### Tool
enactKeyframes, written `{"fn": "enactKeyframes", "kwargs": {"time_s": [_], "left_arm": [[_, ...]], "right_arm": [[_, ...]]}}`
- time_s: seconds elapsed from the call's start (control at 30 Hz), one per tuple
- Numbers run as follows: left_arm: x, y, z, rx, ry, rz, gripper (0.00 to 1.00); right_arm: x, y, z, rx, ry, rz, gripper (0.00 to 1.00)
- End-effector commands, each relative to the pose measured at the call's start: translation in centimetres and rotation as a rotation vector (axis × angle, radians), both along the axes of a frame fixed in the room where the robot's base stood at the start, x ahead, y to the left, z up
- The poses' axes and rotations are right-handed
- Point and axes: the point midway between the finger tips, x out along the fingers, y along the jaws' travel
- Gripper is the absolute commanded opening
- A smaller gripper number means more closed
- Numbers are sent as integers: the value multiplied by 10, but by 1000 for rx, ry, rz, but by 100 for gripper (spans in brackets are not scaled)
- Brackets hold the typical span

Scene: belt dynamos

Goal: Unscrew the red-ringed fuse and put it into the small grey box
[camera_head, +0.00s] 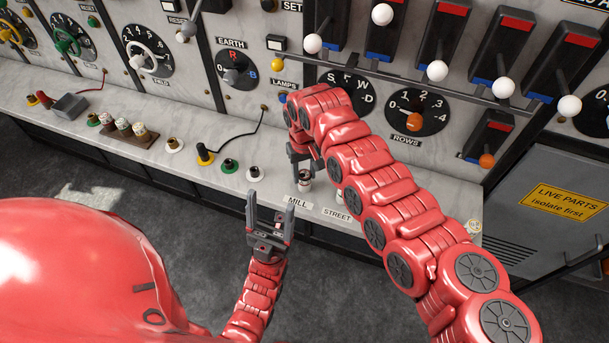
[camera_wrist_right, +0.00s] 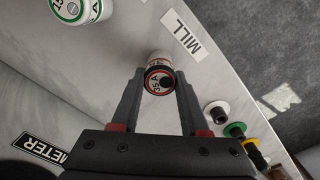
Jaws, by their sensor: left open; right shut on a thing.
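The red-ringed fuse (camera_wrist_right: 158,82) is between the fingertips of my right gripper (camera_wrist_right: 159,86) in the right wrist view, beside the MILL label. In the head view the fuse (camera_head: 304,182) is a small white cylinder under my right gripper (camera_head: 302,165), at the ledge by the same label. My right gripper is shut on it. I cannot tell whether it is still in its socket. My left gripper (camera_head: 270,215) is open and empty, in front of the ledge, fingers up. A small grey box (camera_head: 70,107) sits at the ledge's left.
A green-ringed fuse (camera_wrist_right: 80,8) stands nearby, by the STREET label (camera_head: 337,214). Several coloured terminals and a brown rack (camera_head: 128,136) of white-bodied fuses line the ledge (camera_head: 195,176). Dials and levers cover the panel behind.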

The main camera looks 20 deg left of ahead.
Motion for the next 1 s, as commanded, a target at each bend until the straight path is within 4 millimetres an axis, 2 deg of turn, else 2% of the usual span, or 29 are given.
{"fn": "enactKeyframes", "kwargs": {"time_s": [0.03,0.5,0.83,0.87,1.0], "left_arm": [[0,0,-6,0,0,0,73],[0,0,-30,0,0,0,73],[0,0,-30,0,0,0,73],[0,0,-30,0,0,0,73],[0,0,-30,0,0,0,73]], "right_arm": [[1,0,-2,0,-3,39,0],[0,1,-2,0,-1,367,0],[0,1,0,1,0,406,0],[0,1,0,1,0,405,48],[0,1,0,1,0,404,73]]}}
